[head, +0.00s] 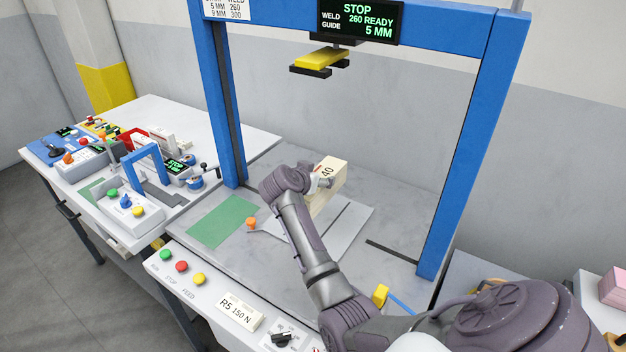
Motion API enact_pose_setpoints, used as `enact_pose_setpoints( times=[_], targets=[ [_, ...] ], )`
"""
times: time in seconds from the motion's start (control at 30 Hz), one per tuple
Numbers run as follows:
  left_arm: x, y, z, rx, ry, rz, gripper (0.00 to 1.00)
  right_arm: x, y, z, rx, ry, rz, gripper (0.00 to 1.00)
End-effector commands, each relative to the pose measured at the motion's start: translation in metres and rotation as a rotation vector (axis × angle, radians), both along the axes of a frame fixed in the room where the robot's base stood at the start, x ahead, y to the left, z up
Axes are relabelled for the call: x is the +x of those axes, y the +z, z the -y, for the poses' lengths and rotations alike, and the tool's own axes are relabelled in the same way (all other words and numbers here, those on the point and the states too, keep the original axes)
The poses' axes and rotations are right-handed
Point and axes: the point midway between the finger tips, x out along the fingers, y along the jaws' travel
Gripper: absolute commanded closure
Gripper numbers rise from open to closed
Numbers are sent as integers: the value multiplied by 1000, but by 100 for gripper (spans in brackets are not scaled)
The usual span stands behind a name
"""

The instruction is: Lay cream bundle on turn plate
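The cream bundle (331,168), a block marked "40", is over or on the pale grey turn plate (345,228) under the blue frame. My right arm reaches in from the lower right, and its gripper (322,184) is at the bundle's near side. The wrist covers much of the bundle's left and lower part. The fingertips are mostly hidden, so I cannot tell whether they grip it. I also cannot tell whether the bundle's underside touches the plate. My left gripper is out of view.
A blue frame (221,100) stands around the plate, with a yellow-and-black head (320,60) hanging above. A green mat (224,221) and orange knob (251,223) lie left of the plate. A button panel (182,267) runs along the front. A cluttered side table (245,140) stands left.

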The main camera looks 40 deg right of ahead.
Motion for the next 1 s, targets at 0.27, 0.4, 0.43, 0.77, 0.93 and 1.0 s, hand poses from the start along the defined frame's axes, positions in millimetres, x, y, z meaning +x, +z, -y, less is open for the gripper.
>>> enact_pose_setpoints(
  times=[0.27, 0.4, 0.43, 0.77, 0.93, 1.0],
  targets=[
    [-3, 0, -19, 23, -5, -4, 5, 1, 4, 1, -6, 0, 8, 98],
    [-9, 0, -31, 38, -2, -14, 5, 1, 4, 1, -6, 0, 8, 98],
    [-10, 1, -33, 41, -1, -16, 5, 1, 4, 1, -6, 0, 7, 98],
    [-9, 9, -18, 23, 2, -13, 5, 1, -4, -1, -4, -20, 7, 98],
    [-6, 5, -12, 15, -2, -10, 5, 0, -22, -1, -3, -19, 7, 98],
    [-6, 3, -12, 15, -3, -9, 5, 0, -29, -1, -4, -20, 7, 98]
  ],
)
